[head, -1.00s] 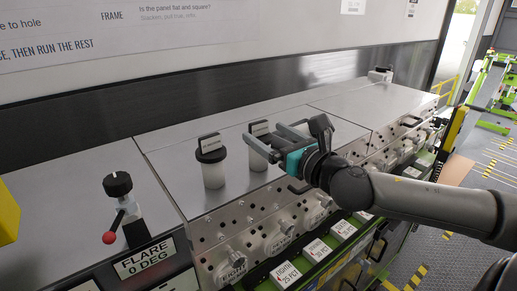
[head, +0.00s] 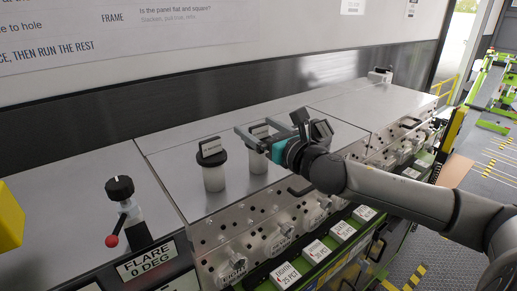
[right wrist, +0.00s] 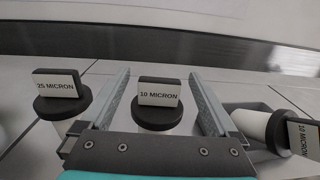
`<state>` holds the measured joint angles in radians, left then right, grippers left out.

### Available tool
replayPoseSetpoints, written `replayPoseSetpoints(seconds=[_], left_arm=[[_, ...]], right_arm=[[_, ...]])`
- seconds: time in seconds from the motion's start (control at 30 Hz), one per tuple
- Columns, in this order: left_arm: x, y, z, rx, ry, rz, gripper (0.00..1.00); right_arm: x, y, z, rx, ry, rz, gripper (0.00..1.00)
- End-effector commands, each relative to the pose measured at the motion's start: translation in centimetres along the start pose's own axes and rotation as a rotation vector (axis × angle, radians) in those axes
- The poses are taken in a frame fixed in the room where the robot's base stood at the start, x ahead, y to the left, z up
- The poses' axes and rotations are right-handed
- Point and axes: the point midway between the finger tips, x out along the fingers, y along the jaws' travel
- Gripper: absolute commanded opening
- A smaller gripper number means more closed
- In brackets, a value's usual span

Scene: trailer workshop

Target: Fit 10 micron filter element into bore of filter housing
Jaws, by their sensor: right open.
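The 10 micron filter element (right wrist: 158,105), white with a black round collar and a labelled block on top, stands upright between my right fingers in the right wrist view. In the head view it (head: 258,163) stands on the metal bench top, partly covered by the gripper. My right gripper (head: 254,128) is open around its top, with gaps on both sides in the wrist view (right wrist: 158,75). A similar element labelled 25 micron (right wrist: 62,95) stands to its left, also in the head view (head: 213,170). I cannot identify the filter housing's bore. My left gripper is not in view.
Right of the fingers in the wrist view, a white cylinder with a black collar (right wrist: 278,130) and a 10 micron label lies tilted. A lever with a red knob (head: 112,240) stands at the left. Knobs and labelled plates line the bench's front.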

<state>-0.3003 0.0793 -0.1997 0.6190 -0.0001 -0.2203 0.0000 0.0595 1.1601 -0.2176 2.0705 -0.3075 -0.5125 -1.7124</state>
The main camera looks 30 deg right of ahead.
Motion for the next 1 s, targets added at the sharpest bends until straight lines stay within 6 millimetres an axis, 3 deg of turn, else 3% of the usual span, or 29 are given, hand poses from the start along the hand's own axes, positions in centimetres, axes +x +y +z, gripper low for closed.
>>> replayPoseSetpoints(seconds=[0.3, 1.0], left_arm=[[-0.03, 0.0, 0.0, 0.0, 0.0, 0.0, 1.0], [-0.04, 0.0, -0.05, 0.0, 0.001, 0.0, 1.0]], right_arm=[[0.14, 0.05, 0.0, 0.001, 0.0, 0.001, 0.93], [0.12, 0.03, 0.0, 0.0, 0.0, 0.001, 0.14]])
